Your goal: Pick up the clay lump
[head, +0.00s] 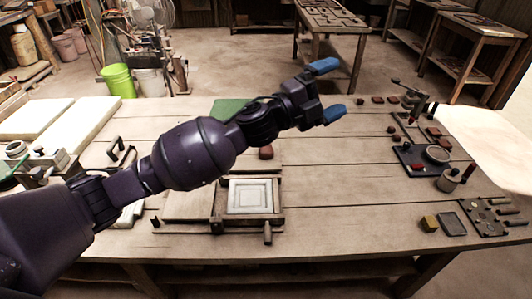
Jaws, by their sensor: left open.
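A small reddish-brown lump (266,153), which looks like the clay lump, sits on the wooden table just behind the tile press. The tile press (277,222) is a wooden frame around a pale square mould (250,195) with stepped edges. My left gripper (329,90) has blue fingertips spread wide apart, with nothing between them. It is up and to the right of the lump in the picture, apart from it. My right gripper is not in view.
A green mat (228,108) lies partly behind my left arm. Several small red-brown pieces (378,100) lie at the table's back right. A dark-based device (408,160) and a tool plate (490,218) stand at the right. The table (350,200) right of the press is clear.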

